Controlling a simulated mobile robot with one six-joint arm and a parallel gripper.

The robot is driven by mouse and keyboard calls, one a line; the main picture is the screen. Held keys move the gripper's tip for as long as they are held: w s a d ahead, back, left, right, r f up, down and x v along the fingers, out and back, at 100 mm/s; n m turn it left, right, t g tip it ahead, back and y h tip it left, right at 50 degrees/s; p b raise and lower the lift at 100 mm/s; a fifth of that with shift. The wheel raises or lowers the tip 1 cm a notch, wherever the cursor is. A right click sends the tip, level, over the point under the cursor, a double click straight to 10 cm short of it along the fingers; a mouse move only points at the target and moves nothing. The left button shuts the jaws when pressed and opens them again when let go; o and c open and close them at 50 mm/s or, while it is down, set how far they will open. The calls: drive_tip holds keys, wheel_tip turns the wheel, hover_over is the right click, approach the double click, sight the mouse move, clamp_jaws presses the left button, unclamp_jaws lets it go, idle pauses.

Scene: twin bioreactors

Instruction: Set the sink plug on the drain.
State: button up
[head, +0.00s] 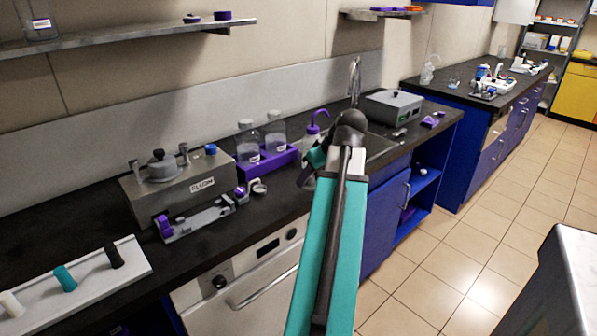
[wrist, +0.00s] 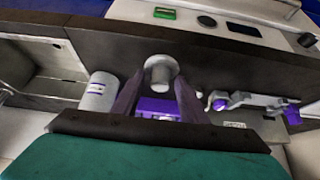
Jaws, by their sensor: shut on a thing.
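My gripper (wrist: 160,78) shows in the wrist view with its two dark fingers closed on a small grey round piece, which looks like the sink plug (wrist: 160,72). It is held over the dark worktop close to the front edge. In the head view the teal body of my gripper (head: 317,158) is partly behind my arm, left of the sink. The fingertips and the plug cannot be made out there. The sink (head: 383,148) is partly covered by my arm, with a tall faucet (head: 355,80) behind it. The drain is hidden.
A purple rack with clear bottles (head: 270,163) and a purple-capped wash bottle (head: 313,128) stand left of the sink. A steel machine (head: 180,184) is farther left. A grey box (head: 394,107) stands right of the sink. A shelf (head: 120,38) hangs above.

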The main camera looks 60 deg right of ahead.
drive_tip(key=s+a, duration=0.2)
drive_tip(key=s, duration=0.4)
drive_tip(key=shift+s+r, duration=0.3)
drive_tip(key=shift+s, duration=0.1)
drive_tip(key=shift+a, duration=0.1)
